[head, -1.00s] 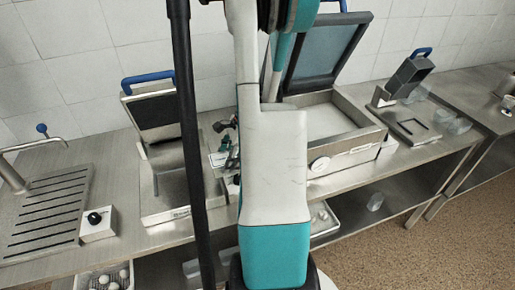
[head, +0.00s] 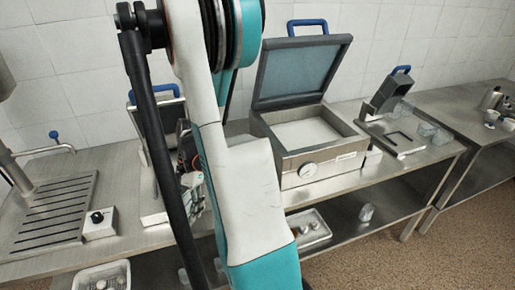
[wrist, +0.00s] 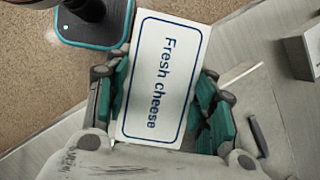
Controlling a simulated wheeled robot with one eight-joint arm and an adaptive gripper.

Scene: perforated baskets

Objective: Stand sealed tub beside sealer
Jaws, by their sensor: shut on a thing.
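My gripper (wrist: 163,98) is shut on a tub (wrist: 170,62) with a white, blue-bordered top reading "Fresh cheese". The teal fingers press on its two sides. In the head view my gripper (head: 184,150) is mostly hidden behind my arm, over the left part of the bench; the tub cannot be made out clearly there. Several machines could be the sealer: a small one with a raised blue-handled head (head: 391,90) at right, another blue-handled one (head: 160,108) half hidden at left, and a large open-lidded chamber machine (head: 318,165) between them.
Clear empty tubs (head: 428,130) stand right of the right machine. A slotted drainer (head: 52,212) and a small box with a black knob (head: 99,224) are at left. A lower shelf (head: 395,192) holds trays. Bare bench shows between the knob box and my arm.

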